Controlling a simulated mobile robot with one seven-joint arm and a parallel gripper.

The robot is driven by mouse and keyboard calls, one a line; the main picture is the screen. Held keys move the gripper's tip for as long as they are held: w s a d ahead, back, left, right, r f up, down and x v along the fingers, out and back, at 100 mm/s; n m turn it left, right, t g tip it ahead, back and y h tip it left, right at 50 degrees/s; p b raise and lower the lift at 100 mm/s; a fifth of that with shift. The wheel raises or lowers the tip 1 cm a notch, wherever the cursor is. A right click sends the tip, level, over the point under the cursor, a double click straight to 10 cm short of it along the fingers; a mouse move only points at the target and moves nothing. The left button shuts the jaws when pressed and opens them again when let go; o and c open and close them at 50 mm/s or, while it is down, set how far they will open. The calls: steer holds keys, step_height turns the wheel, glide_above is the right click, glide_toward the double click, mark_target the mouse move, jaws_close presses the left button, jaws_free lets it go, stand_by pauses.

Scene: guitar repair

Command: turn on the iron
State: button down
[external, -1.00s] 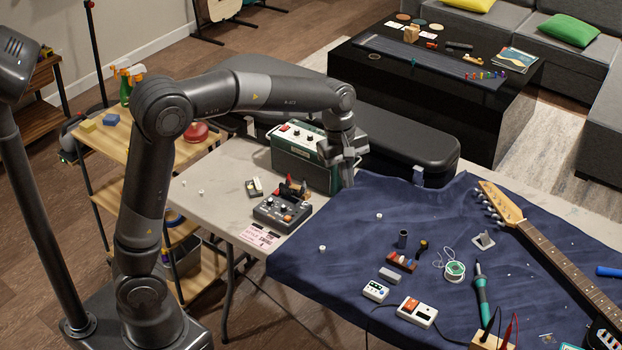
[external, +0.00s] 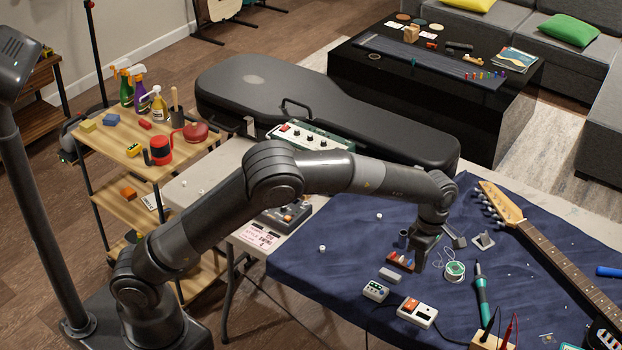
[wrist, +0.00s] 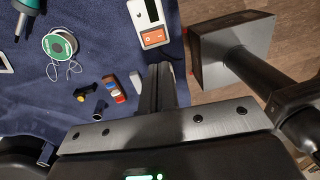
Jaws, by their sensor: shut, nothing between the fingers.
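The soldering iron (external: 481,292) with a teal handle lies on the blue cloth, right of my arm. Part of its handle shows at the top left of the wrist view (wrist: 25,12). A small white and orange unit (external: 417,312) lies on the cloth near the front edge; it also shows at the top of the wrist view (wrist: 153,36). I cannot tell whether it belongs to the iron. My gripper (external: 417,266) is shut and empty, pointing down above the cloth, behind the orange unit. In the wrist view the closed fingers (wrist: 160,70) are just below that unit.
A solder spool (external: 454,271), a small rack (external: 399,261), a grey block (external: 389,275) and a white pedal (external: 375,291) lie close to my gripper. A wooden box (external: 490,342) with leads and a guitar (external: 560,260) are at the right.

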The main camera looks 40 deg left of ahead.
mark_target(409, 307)
steer(key=f, duration=0.4)
steer(key=s+f, duration=0.1)
steer(key=f, duration=0.6)
steer(key=shift+s+f, duration=0.35)
steer(key=shift+f, duration=0.1)
